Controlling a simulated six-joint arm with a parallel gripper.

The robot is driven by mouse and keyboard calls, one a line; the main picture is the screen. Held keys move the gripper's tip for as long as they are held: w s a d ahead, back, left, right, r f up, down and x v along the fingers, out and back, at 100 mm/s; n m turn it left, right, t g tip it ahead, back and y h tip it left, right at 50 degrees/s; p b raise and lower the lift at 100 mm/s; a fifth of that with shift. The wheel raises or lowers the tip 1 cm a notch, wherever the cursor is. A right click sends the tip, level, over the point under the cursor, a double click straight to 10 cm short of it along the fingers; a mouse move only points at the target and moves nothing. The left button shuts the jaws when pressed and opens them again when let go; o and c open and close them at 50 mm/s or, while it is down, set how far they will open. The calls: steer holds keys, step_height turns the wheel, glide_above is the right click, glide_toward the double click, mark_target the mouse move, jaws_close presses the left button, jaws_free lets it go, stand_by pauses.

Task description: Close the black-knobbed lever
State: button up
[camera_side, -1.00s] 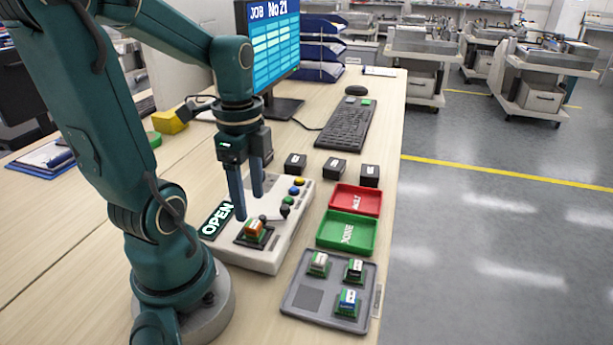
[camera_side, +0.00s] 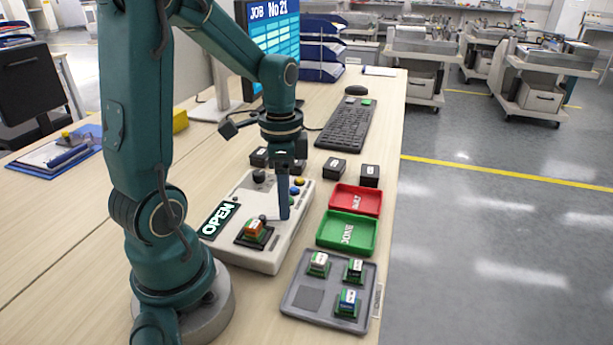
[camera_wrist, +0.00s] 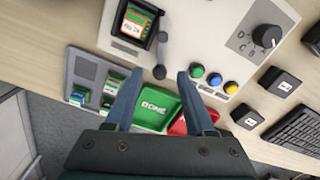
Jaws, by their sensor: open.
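The black-knobbed lever (camera_wrist: 160,72) stands on the light grey test box (camera_wrist: 195,25), beside a black socket holding a small green and orange module (camera_wrist: 135,22). My gripper (camera_side: 284,212) is open and points down over the right part of the box.
Blue, green and yellow buttons (camera_wrist: 213,79) and a black dial (camera_wrist: 267,36) are on the box. A green DONE tray (camera_side: 347,232), a red tray (camera_side: 355,200) and a grey tray with several modules (camera_side: 310,308) lie at its right. Black boxes (camera_side: 335,168) stand behind.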

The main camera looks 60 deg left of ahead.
steer(key=shift+f, duration=0.55)
steer(key=shift+c, duration=0.3)
jaws_close()
